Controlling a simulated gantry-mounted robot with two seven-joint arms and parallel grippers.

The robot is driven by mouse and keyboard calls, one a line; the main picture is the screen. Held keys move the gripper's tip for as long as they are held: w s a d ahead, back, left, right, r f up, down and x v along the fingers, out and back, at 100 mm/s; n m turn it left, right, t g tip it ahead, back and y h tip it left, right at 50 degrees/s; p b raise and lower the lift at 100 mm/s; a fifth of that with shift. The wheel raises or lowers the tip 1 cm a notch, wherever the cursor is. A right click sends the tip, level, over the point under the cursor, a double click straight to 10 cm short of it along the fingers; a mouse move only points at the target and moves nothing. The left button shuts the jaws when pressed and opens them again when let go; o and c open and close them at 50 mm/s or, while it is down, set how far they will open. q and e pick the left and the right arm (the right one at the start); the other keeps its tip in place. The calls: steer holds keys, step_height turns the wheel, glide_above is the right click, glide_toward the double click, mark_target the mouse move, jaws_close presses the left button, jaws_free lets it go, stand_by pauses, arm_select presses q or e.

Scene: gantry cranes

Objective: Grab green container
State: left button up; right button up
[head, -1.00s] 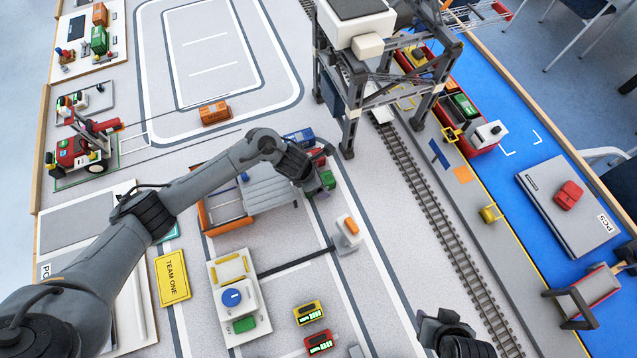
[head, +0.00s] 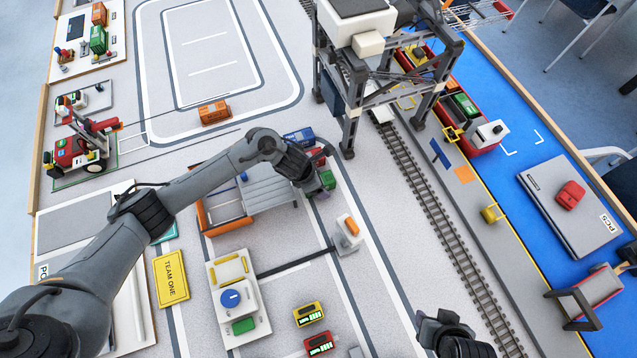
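A green container (head: 327,179) shows at the end of my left arm, just right of the wrist. My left gripper (head: 319,172) is over or beside it; the wrist hides its fingers and part of the container, so I cannot tell whether it grips it. A purple block edge shows just below the green container. Another green container (head: 98,41) stands on the board at the top left, and another (head: 464,106) lies in the red ship (head: 483,141). My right gripper (head: 447,326) is at the bottom edge, apart from any container; its fingers are not clear.
A blue container (head: 299,137) and a red one lie near my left gripper. The crane (head: 347,110) stands to the right, over the rails (head: 440,218).

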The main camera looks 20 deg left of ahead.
arm_select(q)
steer(key=c, duration=1.1)
steer(key=shift+r, duration=0.1)
